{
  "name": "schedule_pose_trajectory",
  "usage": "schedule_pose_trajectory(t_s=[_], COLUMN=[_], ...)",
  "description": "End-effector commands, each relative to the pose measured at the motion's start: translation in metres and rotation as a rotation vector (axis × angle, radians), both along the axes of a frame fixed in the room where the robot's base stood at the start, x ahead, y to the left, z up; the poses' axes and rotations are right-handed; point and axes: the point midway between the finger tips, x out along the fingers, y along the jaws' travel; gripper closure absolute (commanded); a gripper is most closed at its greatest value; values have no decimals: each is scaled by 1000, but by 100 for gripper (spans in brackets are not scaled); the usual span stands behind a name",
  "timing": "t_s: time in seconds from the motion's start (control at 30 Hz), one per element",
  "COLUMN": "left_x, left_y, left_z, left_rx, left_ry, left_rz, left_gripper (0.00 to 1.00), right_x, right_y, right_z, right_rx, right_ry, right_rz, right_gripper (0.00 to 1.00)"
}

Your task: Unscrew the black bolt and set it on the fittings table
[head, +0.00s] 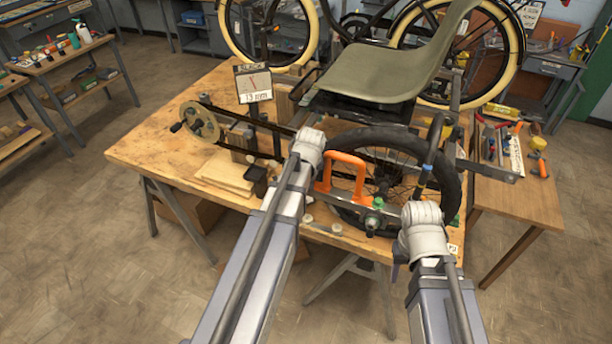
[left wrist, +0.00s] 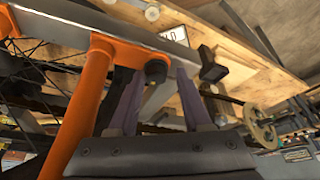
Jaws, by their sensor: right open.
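In the head view the left fingers and the bolt are hidden behind my left arm; the orange handle (head: 346,160) stands just right of that wrist. My right gripper (head: 398,262) is open and empty at the bench's front edge, mostly hidden by its wrist.
A workbench (head: 150,150) carries the trike frame, wheel (head: 455,185), seat (head: 385,70) and wooden blocks (head: 225,172). A small table (head: 75,57) with bottles and small parts stands far left. A tool-covered table (head: 520,195) stands right. I cannot tell which is the fittings table.

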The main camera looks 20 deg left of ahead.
Motion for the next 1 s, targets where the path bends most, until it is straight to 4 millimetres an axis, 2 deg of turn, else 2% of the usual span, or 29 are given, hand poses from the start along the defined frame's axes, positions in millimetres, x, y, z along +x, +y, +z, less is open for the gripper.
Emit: schedule_pose_trajectory(t_s=[0.37,1.0], left_x=[2,3], left_y=[-2,1], left_z=[0,0], left_rx=[-8,-10], left_ry=[-6,-3], left_rz=[-52,-767], left_gripper=[46,46], right_x=[0,0], right_y=[0,0], right_z=[0,0], right_rx=[0,0], right_ry=[0,0], right_rz=[0,0], right_gripper=[50,50])
